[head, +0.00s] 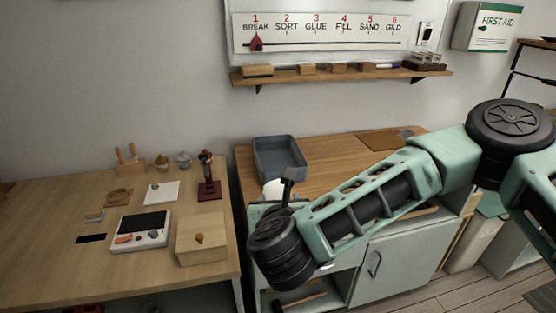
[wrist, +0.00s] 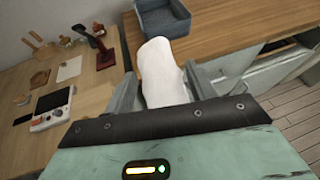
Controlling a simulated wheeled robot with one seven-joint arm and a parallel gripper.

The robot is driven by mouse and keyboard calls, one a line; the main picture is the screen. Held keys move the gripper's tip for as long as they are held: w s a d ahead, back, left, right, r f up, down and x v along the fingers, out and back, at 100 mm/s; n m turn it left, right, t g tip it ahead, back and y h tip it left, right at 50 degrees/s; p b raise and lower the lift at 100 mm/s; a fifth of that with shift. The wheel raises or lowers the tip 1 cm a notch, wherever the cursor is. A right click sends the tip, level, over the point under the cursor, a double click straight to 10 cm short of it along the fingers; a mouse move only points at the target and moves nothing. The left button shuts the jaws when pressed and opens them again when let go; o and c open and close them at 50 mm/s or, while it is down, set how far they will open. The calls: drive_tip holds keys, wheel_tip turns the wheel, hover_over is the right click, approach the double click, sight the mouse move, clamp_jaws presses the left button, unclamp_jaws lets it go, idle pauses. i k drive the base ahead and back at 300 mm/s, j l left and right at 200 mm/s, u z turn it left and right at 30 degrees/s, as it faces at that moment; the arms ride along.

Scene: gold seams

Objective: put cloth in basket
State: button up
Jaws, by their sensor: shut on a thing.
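The white cloth (wrist: 163,72) is held between the two fingers of my gripper (wrist: 167,88). Its upper part stands out beyond the fingers. In the head view, only a small white part of the cloth (head: 272,188) shows, as my arm hides the rest. The blue-grey basket (head: 299,157) sits on the wooden counter, just behind the cloth in that view. In the wrist view, the basket (wrist: 187,26) is at the top, beyond the cloth's far end. The part of the basket floor that shows looks empty.
A lighter table (head: 150,220) at left holds a white device (head: 140,231), a wooden box (head: 201,241) and small tools. A narrow gap separates it from the counter. A flat brown board (head: 378,142) lies right of the basket. A shelf (head: 340,75) hangs above.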

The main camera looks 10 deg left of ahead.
sight(276, 160)
drive_tip(key=i+j, duration=0.15)
drive_tip(key=i, duration=0.3)
drive_tip(key=i+j, duration=0.15)
drive_tip(key=i, duration=0.25)
drive_tip(key=i+j, duration=0.15)
drive_tip(key=i, duration=0.3)
